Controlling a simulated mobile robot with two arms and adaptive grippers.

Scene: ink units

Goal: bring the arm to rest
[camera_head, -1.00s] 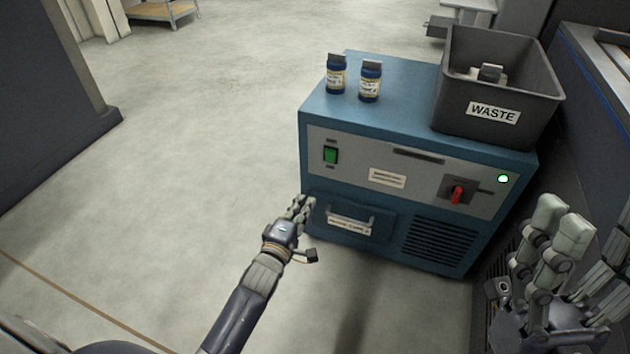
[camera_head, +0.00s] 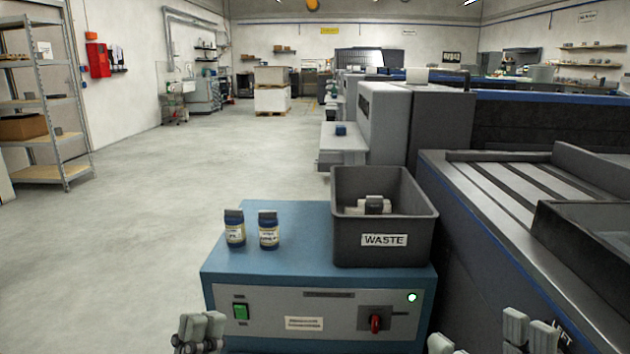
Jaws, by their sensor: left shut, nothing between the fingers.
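My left gripper (camera_head: 200,330) shows at the bottom edge, in front of the left front of the blue ink unit (camera_head: 290,222). Its pale fingertips are close together, with nothing between them; the rest of the hand and the arm are out of frame. My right gripper (camera_head: 480,337) is at the bottom right, just right of the unit. Its fingertips stand apart with a gap between them, and no object shows there. The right arm is also cut off by the frame.
The front has a green switch (camera_head: 240,312) and a red knob (camera_head: 376,323). A large machine (camera_head: 455,225) borders the right. Floor at left is open.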

